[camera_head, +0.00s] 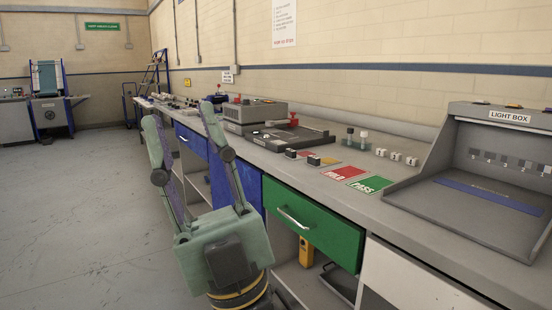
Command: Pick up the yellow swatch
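The yellow swatch (330,162) is a small flat piece on the grey counter (362,215), right of the dark tray. A small dark block with a pale face (314,161) stands at its left edge and partly covers it. My gripper (184,115) is pale green with purple inner faces. Its two fingers point up and away from the camera, spread apart with nothing visible between them. It is in front of the counter, left of and well apart from the swatch.
A small red piece (303,154) with another block lies beside the yellow swatch. Red FAIL (344,173) and green PASS (370,184) cards, white numbered cubes (396,157) and a light box (480,165) are to the right. A grey machine (252,113) stands behind. The floor at left is clear.

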